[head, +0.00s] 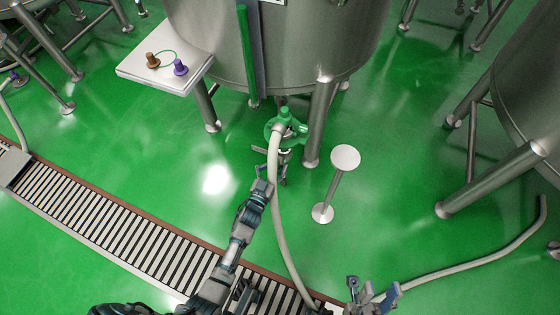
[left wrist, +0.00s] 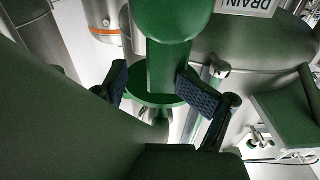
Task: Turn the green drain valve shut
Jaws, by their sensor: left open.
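The green drain valve (head: 285,128) sits low at the front of the middle steel tank, with a pale hose running down from it. My left gripper (head: 272,168) is just below it in the head view. In the left wrist view the green valve part (left wrist: 158,75) has a round end and a disc, and it lies between the two dark ribbed finger pads of my left gripper (left wrist: 160,88). The fingers are open, with gaps showing beside the green part. My right gripper (head: 372,294) is low in the head view, away from the valve; its finger opening is unclear.
The steel tank (head: 285,45) and its legs stand behind the valve. A small round-topped stand (head: 345,158) is to the right. The hose (head: 276,205) passes beside my left arm. A floor grate (head: 120,225) crosses the lower left.

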